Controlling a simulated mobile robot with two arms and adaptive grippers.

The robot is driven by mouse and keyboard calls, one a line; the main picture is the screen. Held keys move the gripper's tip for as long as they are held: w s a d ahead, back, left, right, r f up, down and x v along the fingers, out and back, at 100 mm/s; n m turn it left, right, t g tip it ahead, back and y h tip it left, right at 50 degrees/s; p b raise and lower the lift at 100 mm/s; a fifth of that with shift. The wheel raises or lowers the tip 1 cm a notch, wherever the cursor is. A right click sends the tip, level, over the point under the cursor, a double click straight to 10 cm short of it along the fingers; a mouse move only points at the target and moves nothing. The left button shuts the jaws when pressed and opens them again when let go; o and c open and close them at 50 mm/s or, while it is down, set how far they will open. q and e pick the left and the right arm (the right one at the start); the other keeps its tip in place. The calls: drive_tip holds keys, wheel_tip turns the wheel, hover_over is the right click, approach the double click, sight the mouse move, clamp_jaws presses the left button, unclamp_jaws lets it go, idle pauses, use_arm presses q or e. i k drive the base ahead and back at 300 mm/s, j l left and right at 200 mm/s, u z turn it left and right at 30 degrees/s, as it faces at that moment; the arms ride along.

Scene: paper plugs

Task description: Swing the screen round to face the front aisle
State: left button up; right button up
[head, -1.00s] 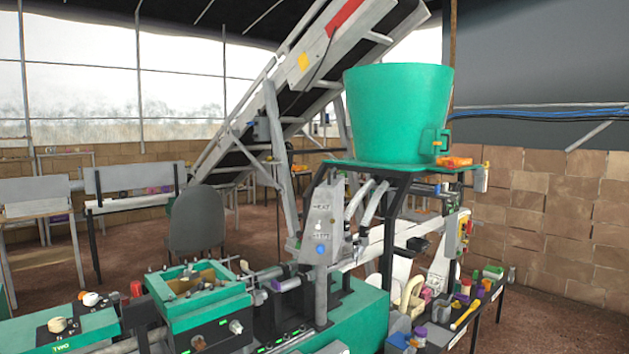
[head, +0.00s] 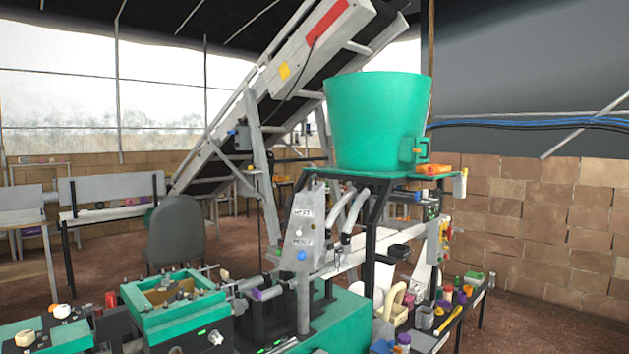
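No display face that I can be sure is the screen shows in the head view. A tilted grey housing (head: 304,222) stands on the green machine, left of the hopper frame. It carries small labels, a pale button and a blue button (head: 301,255); the upper label seems to read NEXT. I cannot tell whether this housing belongs to the screen. Neither of my grippers is in view.
A large green hopper (head: 377,122) sits on a black frame behind the housing. A sloping conveyor (head: 262,95) rises behind. A green-rimmed tray (head: 152,321) is front left, a grey chair (head: 176,230) behind it. A cluttered bench (head: 462,318) stands right; brown floor beyond is open.

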sight(308, 211)
drive_tip(key=i+l+u, duration=0.45)
drive_tip(key=i+l, duration=0.45)
drive_tip(key=l, duration=0.15)
drive_tip(key=i+l+u, duration=0.35)
drive_tip(key=l, duration=0.4)
drive_tip(key=l+u, duration=0.3)
drive_tip(key=l, duration=0.5)
drive_tip(key=i+l+u, duration=0.1)
drive_tip(key=l+u, duration=0.25)
drive_tip(key=l, duration=0.5)
